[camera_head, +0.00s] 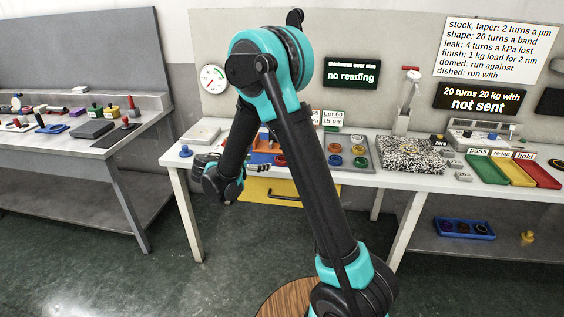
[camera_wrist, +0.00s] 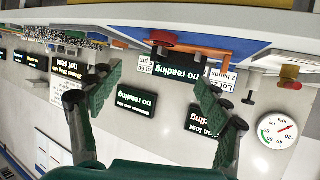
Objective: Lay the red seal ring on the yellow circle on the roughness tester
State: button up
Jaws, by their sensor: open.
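Several small coloured rings lie on a grey tray (camera_head: 369,161) on the bench, right of my arm. A reddish-orange ring (camera_head: 334,148) is among them, but I cannot tell if it is the red seal ring. I cannot make out the roughness tester or its yellow circle for certain; my arm hides part of the bench.
A speckled block (camera_head: 410,155) and green, yellow and red trays (camera_head: 493,169) stand further right. A blue tray (camera_head: 440,226) lies on the low shelf. A yellow drawer front (camera_head: 262,191) is below my gripper. Another bench (camera_head: 90,150) stands left, with open floor between.

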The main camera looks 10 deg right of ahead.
jog(key=x, duration=1.1)
jog(key=shift+a+f, duration=0.1)
jog(key=shift+a+f+x, duration=0.1)
jog(key=shift+x, duration=0.8)
jog(key=shift+a+f+x, duration=0.1)
jog(key=shift+x, duration=0.75)
jog(key=shift+a+f+x, duration=0.1)
jog(key=shift+f+x, duration=0.05)
jog(key=shift+x, duration=0.75)
jog(key=shift+w, duration=0.1)
jog(key=c, duration=1.4)
jog(key=shift+r, duration=0.1)
